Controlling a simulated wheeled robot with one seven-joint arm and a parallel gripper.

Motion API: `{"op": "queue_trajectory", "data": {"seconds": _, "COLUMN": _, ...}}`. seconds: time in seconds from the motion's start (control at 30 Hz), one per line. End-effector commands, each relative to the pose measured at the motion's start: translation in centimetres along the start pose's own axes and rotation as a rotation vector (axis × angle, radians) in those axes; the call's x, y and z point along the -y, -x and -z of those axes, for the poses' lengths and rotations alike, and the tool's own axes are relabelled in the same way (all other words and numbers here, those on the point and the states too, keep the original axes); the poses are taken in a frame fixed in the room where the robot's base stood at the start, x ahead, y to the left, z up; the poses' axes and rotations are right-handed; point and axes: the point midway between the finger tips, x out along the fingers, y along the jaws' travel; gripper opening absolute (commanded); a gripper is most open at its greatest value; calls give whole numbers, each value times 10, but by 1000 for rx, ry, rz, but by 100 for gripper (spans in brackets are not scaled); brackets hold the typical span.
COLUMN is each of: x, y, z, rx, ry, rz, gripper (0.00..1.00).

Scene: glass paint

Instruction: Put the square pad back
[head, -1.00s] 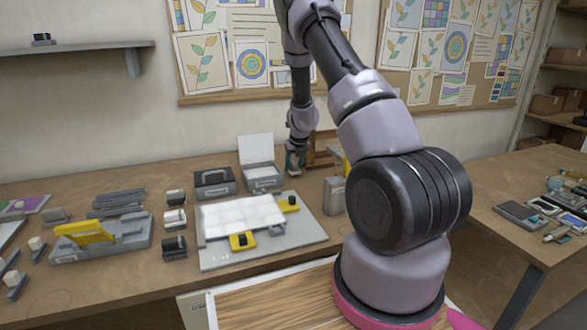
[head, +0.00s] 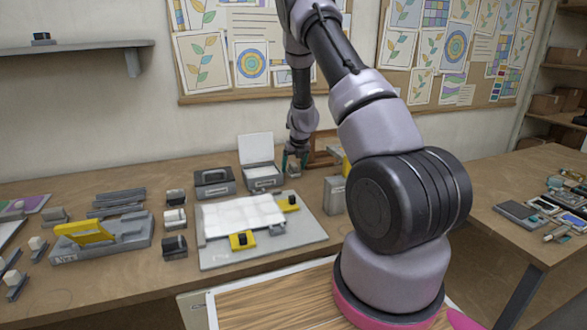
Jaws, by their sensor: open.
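My gripper (head: 294,162) is at the back of the workbench, right of the open-lidded grey box (head: 262,177). Its dark fingers are spread apart and point down. A small greyish block (head: 294,173), perhaps the square pad, sits low between the fingertips; it is too small to tell whether it touches them or the bench. A brown wooden frame (head: 323,153) stands just behind and to the right.
A grey board (head: 305,240) with a white sheet (head: 240,215) and yellow clamps lies in front. A black-lidded grey box (head: 214,182) stands left of the open box, and a grey canister (head: 335,195) to the right. Several rollers stand left of the board.

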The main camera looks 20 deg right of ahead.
Motion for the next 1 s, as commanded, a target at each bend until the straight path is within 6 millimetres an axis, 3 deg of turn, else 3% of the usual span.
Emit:
{"op": "queue_trajectory", "data": {"seconds": 0.4, "x": -1, "y": 85, "z": -1, "rx": 3, "ry": 2, "rz": 0, "gripper": 84}}
{"op": "queue_trajectory", "data": {"seconds": 0.77, "x": -6, "y": 132, "z": -2, "rx": 13, "ry": 60, "rz": -24, "gripper": 84}}
{"op": "queue_trajectory", "data": {"seconds": 0.87, "x": -20, "y": 166, "z": -3, "rx": 42, "ry": 209, "rz": -72, "gripper": 84}}
{"op": "queue_trajectory", "data": {"seconds": 1.0, "x": -49, "y": 240, "z": 4, "rx": 121, "ry": 557, "rz": -148, "gripper": 84}}
